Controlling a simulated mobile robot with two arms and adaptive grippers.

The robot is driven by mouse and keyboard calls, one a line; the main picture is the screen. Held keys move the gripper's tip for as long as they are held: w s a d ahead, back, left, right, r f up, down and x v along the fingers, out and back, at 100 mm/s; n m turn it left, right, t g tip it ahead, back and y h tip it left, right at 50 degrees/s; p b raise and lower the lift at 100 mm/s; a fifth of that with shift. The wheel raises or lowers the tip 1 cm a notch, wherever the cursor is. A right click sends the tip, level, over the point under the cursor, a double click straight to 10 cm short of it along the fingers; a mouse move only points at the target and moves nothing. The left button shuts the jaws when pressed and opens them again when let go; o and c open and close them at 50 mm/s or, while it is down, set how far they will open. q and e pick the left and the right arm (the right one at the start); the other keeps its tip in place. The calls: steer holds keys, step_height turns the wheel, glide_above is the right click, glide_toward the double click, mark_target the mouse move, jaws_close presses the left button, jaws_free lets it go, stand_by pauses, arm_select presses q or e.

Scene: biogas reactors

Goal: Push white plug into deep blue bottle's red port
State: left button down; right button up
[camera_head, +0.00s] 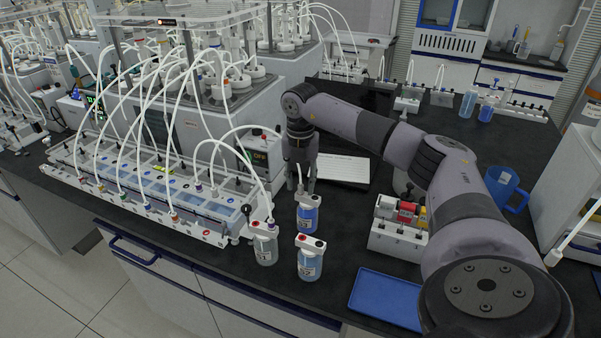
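The deep blue bottle (308,220) stands upright on the black bench, with a white cap. My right gripper (301,186) points down just above and behind this bottle. Its two fingers look spread apart. A thin white piece (299,174), which looks like the white plug, shows upright between the fingers, its lower end by the cap. I cannot tell whether it touches the cap or the fingers. The gripper and plug hide part of the cap, and its red port is not clear. My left gripper is out of view.
A second blue bottle (310,264) stands in front and a pale bottle (265,248) stands to the left, close by. The tube-filled reactor rack (150,195) is further left. A white block (395,240), a blue tray (386,299) and a blue mug (507,190) lie right.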

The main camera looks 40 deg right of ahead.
step_height(320, 180, up, 12)
steer(key=shift+f, duration=0.25)
stand_by(0.3)
